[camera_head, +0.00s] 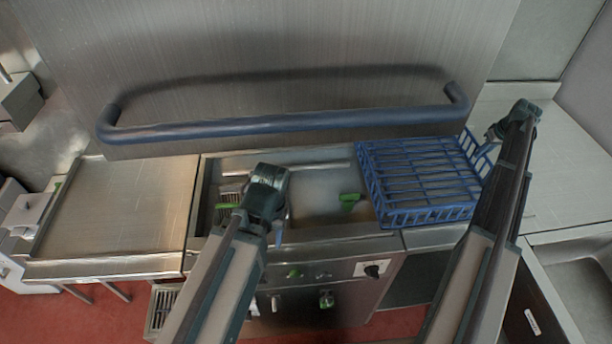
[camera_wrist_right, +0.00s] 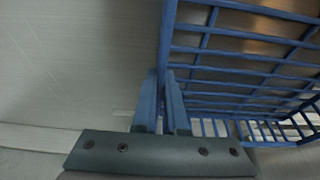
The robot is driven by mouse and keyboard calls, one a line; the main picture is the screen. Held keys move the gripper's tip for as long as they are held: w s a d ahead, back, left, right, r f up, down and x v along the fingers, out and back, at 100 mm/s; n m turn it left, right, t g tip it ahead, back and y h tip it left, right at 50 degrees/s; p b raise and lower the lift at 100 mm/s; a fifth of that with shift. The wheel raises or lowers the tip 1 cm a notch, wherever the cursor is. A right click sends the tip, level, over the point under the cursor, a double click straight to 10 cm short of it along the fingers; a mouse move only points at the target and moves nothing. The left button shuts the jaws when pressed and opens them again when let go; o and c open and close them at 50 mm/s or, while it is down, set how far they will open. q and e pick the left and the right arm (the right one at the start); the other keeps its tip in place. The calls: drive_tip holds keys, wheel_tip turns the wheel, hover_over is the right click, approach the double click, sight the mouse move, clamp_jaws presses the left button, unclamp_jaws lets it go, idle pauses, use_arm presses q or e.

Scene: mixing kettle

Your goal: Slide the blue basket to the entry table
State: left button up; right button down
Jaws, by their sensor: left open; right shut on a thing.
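The blue basket (camera_head: 425,180) is a wire-grid basket at the right of the kettle well, partly over the well and partly over the counter beside it. My right gripper (camera_head: 494,132) is at the basket's right side. In the right wrist view the basket (camera_wrist_right: 240,50) fills the upper right, and the right gripper's fingers (camera_wrist_right: 161,112) are shut on its edge. My left gripper (camera_head: 279,236) is over the front of the well, left of the basket and apart from it; its fingertips are small and partly hidden. A steel table top (camera_head: 125,205) is at the left; I cannot tell whether it is the entry table.
A thick blue bar handle (camera_head: 285,126) runs across the steel panel behind the well. Green pieces (camera_head: 349,201) lie in the well (camera_head: 318,188). A pale counter (camera_head: 560,185) at the right is largely clear. A sink (camera_head: 585,265) is at the front right.

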drive_tip(key=d, duration=0.7)
drive_tip(key=shift+w+d, duration=0.15)
drive_tip(key=shift+d, duration=0.1)
drive_tip(key=shift+c, duration=2)
unclamp_jaws()
use_arm(q)
drive_tip(key=shift+r, duration=0.1)
use_arm(e)
drive_tip(key=shift+r, duration=0.1)
use_arm(q)
wheel_tip(320, 180, up, 6)
drive_tip(key=p, duration=0.6)
drive_tip(key=shift+r+p, duration=0.25)
drive_tip(key=shift+p, duration=0.1)
use_arm(e)
drive_tip(key=v, duration=0.7)
